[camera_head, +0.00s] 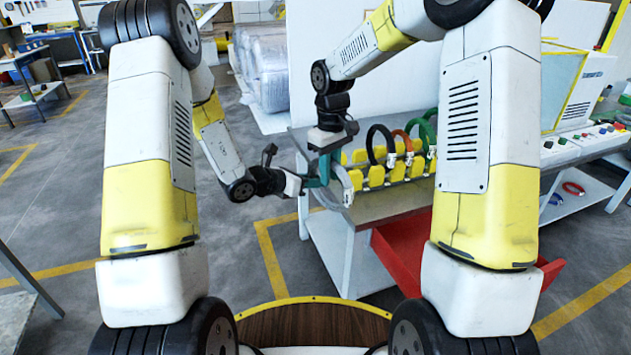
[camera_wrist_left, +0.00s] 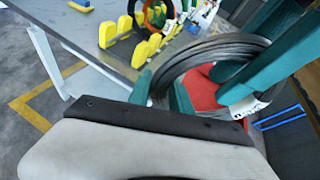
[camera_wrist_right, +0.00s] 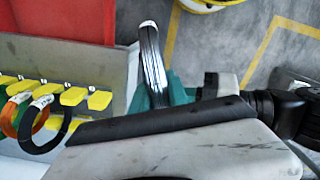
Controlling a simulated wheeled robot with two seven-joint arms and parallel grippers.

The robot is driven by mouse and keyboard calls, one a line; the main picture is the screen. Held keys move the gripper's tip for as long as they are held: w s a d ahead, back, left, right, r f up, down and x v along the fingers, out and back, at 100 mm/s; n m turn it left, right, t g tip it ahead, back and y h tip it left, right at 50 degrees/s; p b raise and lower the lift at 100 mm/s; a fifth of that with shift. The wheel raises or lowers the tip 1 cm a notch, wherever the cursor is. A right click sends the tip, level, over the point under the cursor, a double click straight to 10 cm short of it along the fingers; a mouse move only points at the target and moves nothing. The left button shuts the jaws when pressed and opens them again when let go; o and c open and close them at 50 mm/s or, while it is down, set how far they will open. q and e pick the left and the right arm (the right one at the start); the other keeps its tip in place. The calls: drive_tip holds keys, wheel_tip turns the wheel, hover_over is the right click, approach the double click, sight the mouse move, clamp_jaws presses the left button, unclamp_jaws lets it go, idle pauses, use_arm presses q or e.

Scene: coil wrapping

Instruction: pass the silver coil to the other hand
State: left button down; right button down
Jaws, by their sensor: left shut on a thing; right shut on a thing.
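The silver coil (camera_head: 340,187) hangs upright in the air by the near left corner of the table, between my two grippers. My right gripper (camera_head: 326,168) comes down from above with teal fingers shut on the coil. My left gripper (camera_head: 312,182) reaches in from the left and is also shut on it. In the left wrist view the coil (camera_wrist_left: 212,52) is a grey wire ring with a white tag, with my right gripper's teal fingers (camera_wrist_left: 262,72) across it. In the right wrist view the coil (camera_wrist_right: 152,58) shows edge-on; the exact finger contact is partly hidden.
A yellow rack (camera_head: 376,176) on the metal table (camera_head: 405,200) holds a black coil (camera_head: 372,143), an orange coil (camera_head: 400,136) and green coils (camera_head: 424,128). A red bin (camera_head: 400,250) is below the table's front edge. Open floor lies to the left.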

drive_tip(key=shift+w+a, duration=0.1)
drive_tip(key=shift+w, duration=0.1)
idle(0.3)
drive_tip(key=c, duration=1.2)
unclamp_jaws()
drive_tip(key=shift+s, duration=0.1)
wheel_tip(320, 180, up, 12)
drive_tip(key=shift+f, duration=0.1)
drive_tip(key=s+d+r+m+t, duration=0.1)
drive_tip(key=s+d+m+t, duration=0.1)
drive_tip(key=s, duration=0.6)
drive_tip(key=s+d+r+m+t+y, duration=0.1)
drive_tip(key=s+d+m+t, duration=0.1)
drive_tip(key=s, duration=0.6)
drive_tip(key=s+d+r+m+t+y, duration=0.1)
drive_tip(key=s+d+r+m+t, duration=0.1)
drive_tip(key=s+d+m, duration=0.2)
drive_tip(key=shift+s+d, duration=1.1)
drive_tip(key=shift+s, duration=0.85)
